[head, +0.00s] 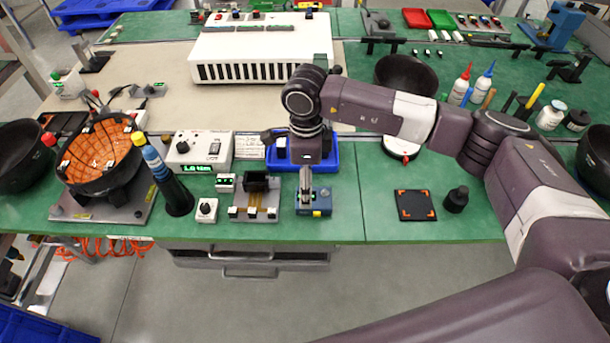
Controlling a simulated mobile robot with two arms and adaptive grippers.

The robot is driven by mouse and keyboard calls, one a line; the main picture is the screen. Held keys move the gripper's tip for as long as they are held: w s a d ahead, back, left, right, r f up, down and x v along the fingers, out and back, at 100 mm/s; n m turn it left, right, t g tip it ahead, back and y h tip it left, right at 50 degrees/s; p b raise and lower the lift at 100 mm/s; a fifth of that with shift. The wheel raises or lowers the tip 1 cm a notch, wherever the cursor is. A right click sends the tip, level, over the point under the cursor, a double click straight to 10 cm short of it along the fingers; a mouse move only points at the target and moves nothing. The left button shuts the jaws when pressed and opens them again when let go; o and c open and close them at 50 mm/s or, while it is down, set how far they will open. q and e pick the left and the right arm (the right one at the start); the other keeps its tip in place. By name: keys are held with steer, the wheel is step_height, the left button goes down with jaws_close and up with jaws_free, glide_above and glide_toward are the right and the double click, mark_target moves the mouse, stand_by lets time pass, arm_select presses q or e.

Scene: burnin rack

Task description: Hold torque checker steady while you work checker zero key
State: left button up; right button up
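A small blue-grey box (321,205) with a yellow mark on its front sits near the front edge of the green bench; it looks like the torque checker. My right gripper (306,198) points straight down over it, with its fingertips at or just above the top of the box. The fingers show as one narrow grey shape, so their gap and any contact cannot be made out. They hide part of the top, and I cannot pick out the zero key. My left gripper is not in view.
Left of the box stand a fixture (254,208), a small knob box (206,209) and a white unit (200,150) reading 1.0 Nm. A blue tray (330,152) lies behind. A dark orange-cornered pad (415,205) and black cylinder (456,198) are right; bench between is clear.

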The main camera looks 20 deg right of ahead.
mark_target(314, 200)
steer(key=shift+f+p, duration=0.6)
steer(key=shift+f, duration=2.4)
steer(key=c, duration=1.5)
steer(key=shift+o, duration=0.2)
